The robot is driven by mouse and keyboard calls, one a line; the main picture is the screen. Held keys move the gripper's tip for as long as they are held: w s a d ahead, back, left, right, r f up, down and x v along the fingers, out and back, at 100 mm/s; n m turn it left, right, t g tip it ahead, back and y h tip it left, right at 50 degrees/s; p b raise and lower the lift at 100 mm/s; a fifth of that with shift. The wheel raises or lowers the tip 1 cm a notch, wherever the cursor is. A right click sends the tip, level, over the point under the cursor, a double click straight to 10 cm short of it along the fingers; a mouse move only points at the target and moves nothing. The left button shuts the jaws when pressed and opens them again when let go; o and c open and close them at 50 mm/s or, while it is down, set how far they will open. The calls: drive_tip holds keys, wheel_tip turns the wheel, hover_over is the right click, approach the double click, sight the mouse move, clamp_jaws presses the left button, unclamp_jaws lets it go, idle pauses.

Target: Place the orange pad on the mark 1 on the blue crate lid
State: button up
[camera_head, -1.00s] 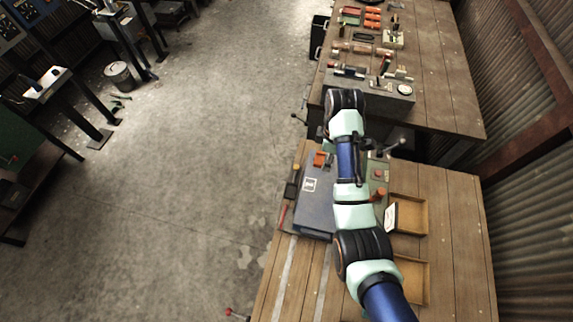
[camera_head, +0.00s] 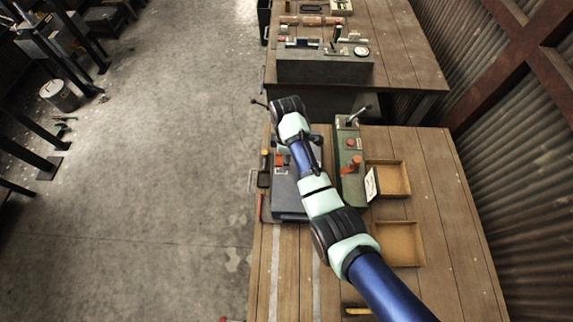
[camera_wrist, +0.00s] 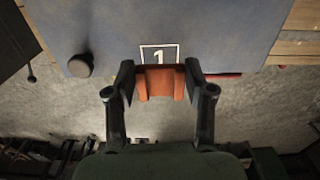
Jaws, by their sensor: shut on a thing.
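The orange pad (camera_wrist: 160,84) is between the two fingers of my gripper (camera_wrist: 160,78), which is shut on it. The blue crate lid (camera_wrist: 225,30) fills the upper part of the wrist view. Its mark 1 (camera_wrist: 158,54), a white square outline with a numeral, lies just beyond the pad, and the pad covers its lower edge. I cannot tell whether the pad touches the lid. In the head view, the pad (camera_head: 281,160) shows as an orange patch over the blue lid (camera_head: 290,203), beside my arm, which hides part of the lid.
A dark round knob (camera_wrist: 80,66) stands at the left of the lid. A green control box (camera_head: 351,175) with an orange knob and lever stands right of the lid. Two wooden trays (camera_head: 388,180) lie further right. The front planks of the table are mostly clear.

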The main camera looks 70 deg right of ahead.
drive_tip(key=shift+f+b, duration=0.45)
drive_tip(key=shift+f, duration=1.7)
drive_tip(key=shift+f, duration=0.2)
drive_tip(key=o, duration=1)
wheel_tip(320, 180, up, 12)
drive_tip(key=shift+r+p, duration=0.25)
drive_tip(key=shift+p, duration=0.95)
drive_tip(key=shift+w+a, duration=0.1)
